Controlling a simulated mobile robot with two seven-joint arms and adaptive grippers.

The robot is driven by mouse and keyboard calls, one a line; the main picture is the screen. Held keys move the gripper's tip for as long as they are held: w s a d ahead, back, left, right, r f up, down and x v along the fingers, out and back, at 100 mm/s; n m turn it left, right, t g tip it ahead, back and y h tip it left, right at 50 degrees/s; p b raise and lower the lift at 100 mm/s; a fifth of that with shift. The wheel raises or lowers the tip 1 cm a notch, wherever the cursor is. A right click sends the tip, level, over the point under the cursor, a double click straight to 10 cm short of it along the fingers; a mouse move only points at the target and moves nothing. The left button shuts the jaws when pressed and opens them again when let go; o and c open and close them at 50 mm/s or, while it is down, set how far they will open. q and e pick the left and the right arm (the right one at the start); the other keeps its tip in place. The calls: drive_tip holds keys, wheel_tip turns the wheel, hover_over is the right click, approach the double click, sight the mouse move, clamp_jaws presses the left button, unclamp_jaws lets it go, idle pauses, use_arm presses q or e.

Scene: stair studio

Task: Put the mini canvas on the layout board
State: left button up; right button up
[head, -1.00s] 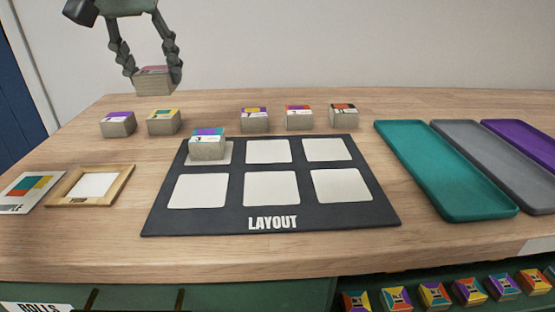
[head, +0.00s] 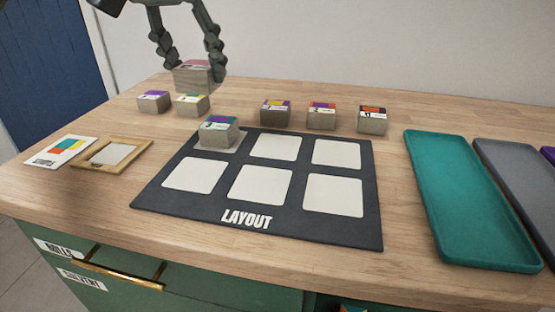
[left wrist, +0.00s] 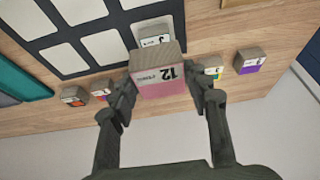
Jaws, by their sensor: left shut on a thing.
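My left gripper (head: 196,72) is shut on a mini canvas (head: 194,80), a pale block with a pink label face. In the left wrist view that mini canvas (left wrist: 160,84) shows the number 12, with a finger on each side. It is held above the back of the table, behind the layout board (head: 300,232). The dark layout board has several white squares in two rows. A teal-topped mini canvas (head: 218,133) sits on its back left square; the other squares are bare. My right gripper is not in view.
Purple-topped (head: 154,102) and yellow-topped (head: 192,105) blocks stand behind the board at left. Several more blocks (head: 321,115) stand behind it at right. A teal tray (head: 470,215) and a grey tray (head: 515,180) lie right. A wooden frame (head: 88,157) and a card (head: 60,150) lie left.

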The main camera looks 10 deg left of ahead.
use_arm(q)
drive_tip(key=w+d+f, duration=0.1)
drive_tip(key=d+f, duration=0.1)
drive_tip(key=d, duration=0.1)
drive_tip(key=w+d+f, duration=0.1)
drive_tip(key=d+f, duration=0.1)
drive_tip(key=d, duration=0.2)
drive_tip(key=w+d+f, duration=0.1)
drive_tip(key=d+f, duration=0.2)
drive_tip(key=d, duration=0.1)
drive_tip(key=shift+w+p, duration=0.4)
wheel_tip(320, 180, down, 4)
drive_tip(key=shift+r, duration=0.1)
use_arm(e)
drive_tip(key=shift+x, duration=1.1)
use_arm(q)
drive_tip(key=shift+f, duration=0.2)
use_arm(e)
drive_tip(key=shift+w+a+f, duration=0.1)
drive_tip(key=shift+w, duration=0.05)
use_arm(q)
drive_tip(key=shift+f, duration=0.1)
drive_tip(key=o, duration=1.1)
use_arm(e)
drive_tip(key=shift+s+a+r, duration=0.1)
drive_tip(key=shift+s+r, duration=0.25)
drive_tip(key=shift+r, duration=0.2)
